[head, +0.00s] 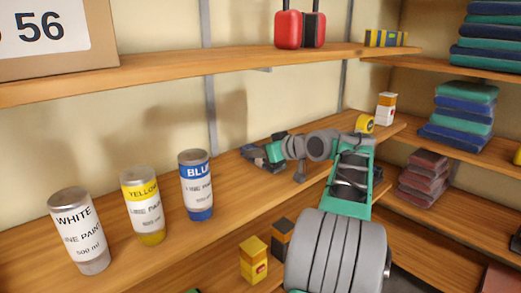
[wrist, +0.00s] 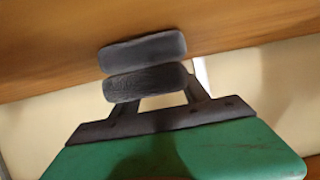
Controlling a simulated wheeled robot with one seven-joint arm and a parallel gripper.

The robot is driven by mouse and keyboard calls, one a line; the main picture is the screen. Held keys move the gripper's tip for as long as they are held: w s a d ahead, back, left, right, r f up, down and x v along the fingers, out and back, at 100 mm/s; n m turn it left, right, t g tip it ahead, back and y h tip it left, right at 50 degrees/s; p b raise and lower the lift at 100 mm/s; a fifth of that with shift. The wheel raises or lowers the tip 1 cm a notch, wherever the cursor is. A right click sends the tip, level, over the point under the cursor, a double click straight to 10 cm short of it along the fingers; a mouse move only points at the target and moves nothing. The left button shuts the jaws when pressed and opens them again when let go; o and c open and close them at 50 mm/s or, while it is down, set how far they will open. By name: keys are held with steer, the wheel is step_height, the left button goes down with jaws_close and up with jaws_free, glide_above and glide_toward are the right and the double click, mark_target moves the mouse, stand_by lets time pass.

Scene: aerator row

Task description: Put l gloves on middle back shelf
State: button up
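My gripper (head: 264,153) is at the far part of the middle back shelf (head: 125,245), to the right of the paint cans. In the wrist view its two dark pads (wrist: 144,67) lie against each other, with only a thin line between them and nothing seen held. The wooden board (wrist: 45,50) and pale wall show behind them. I cannot pick out the L gloves by any readable label. A yellow box (head: 254,260) and a dark box (head: 282,236) stand below the middle back shelf, left of my arm; their labels are too small to read.
White (head: 78,230), yellow (head: 142,205) and blue (head: 196,185) paint cans stand left on the middle shelf. A tape measure (head: 364,124) and small white-orange box (head: 386,108) stand at the far end. Blue-green stacks (head: 462,117) and dark red stacks (head: 424,177) fill the right side.

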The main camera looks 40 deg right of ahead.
steer(key=o, duration=0.4)
steer(key=shift+o, duration=0.2)
steer(key=b+v, duration=0.1)
steer(key=v, duration=1.1)
steer(key=shift+r+b, duration=0.1)
steer(key=shift+b, duration=0.2)
